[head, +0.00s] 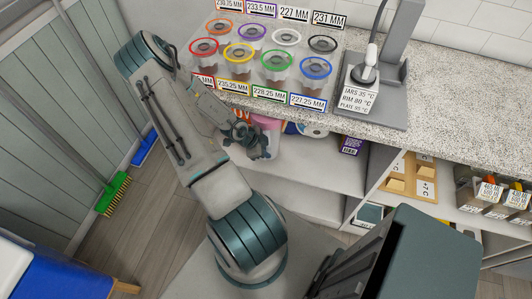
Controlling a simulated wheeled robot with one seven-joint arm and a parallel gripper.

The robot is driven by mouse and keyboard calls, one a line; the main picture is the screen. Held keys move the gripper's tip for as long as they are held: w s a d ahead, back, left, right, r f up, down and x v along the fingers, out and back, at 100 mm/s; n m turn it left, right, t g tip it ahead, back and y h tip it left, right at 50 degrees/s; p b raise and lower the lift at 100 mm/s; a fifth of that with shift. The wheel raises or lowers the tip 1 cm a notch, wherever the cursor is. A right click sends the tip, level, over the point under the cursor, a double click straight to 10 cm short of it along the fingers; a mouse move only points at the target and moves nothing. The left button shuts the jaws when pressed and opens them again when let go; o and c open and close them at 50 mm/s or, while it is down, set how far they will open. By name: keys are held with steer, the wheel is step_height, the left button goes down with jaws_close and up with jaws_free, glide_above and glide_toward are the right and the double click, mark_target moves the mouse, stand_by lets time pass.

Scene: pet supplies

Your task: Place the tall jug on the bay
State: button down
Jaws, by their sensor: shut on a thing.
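My gripper (252,138) is at the front of the open shelf below the counter, reaching down and to the right from my arm. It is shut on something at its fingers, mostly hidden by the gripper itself. A pale container with a pink top (267,123) shows just behind the fingers; I cannot tell whether it is the held thing or the tall jug. No other thing is clearly a tall jug. The bay is not clearly marked; the shelf (315,165) under the counter has bare room to the right of my gripper.
Several lidded jars with coloured rims (280,60) and size labels stand on the speckled counter (430,110). A purple box (352,144) is on the shelf. A green broom (113,192) leans at left.

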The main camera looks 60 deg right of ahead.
steer(key=f, duration=0.2)
steer(key=shift+d+f+p, duration=0.25)
steer(key=shift+f+p, duration=0.1)
steer(key=shift+p, duration=0.05)
steer(key=shift+f, duration=0.1)
steer(key=shift+f+b, duration=0.15)
steer(key=shift+b, duration=0.2)
steer(key=c, duration=1.3)
jaws_free()
